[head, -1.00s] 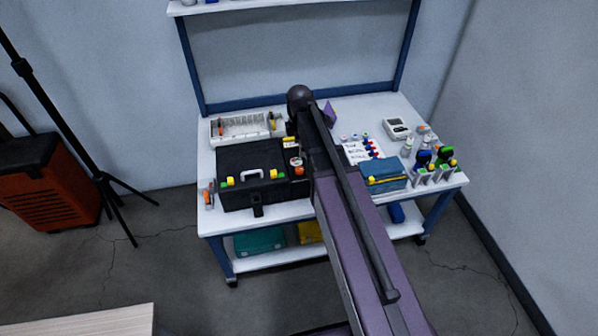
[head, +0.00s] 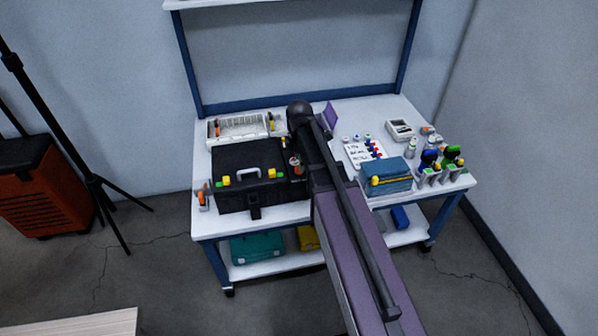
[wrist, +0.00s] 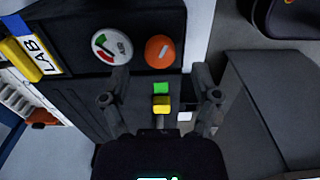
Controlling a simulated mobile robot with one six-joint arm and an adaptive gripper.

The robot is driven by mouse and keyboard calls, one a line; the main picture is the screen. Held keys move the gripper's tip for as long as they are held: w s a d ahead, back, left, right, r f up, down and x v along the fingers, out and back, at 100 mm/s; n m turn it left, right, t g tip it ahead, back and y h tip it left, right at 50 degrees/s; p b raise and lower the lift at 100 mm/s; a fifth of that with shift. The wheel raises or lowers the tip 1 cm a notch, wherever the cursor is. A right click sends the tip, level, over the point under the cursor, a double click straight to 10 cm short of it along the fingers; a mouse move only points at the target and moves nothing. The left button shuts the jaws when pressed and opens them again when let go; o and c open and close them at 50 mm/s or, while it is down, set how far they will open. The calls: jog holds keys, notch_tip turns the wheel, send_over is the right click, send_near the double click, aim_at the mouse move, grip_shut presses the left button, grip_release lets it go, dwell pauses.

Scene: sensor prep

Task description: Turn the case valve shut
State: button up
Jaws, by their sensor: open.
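The black case (head: 232,195) stands on the left half of the white bench, with a handle and yellow and green latches on it. In the wrist view its panel (wrist: 80,62) carries a round orange knob (wrist: 160,50) with a pale line on it, which looks like the valve. A white gauge (wrist: 112,46) with red and green marks is left of the knob. My gripper (wrist: 161,82) is open and empty, its two fingers spread below the knob in the picture, apart from it. In the head view my arm hides the gripper.
Green (wrist: 161,88) and yellow (wrist: 161,104) latch parts show between my fingers. A white rack (head: 238,126) stands behind the case. A blue pouch (head: 385,178) and bottles (head: 428,160) are on the right.

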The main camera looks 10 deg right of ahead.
jog(key=shift+f+b, duration=1.15)
jog(key=shift+f, duration=0.3)
grip_shut()
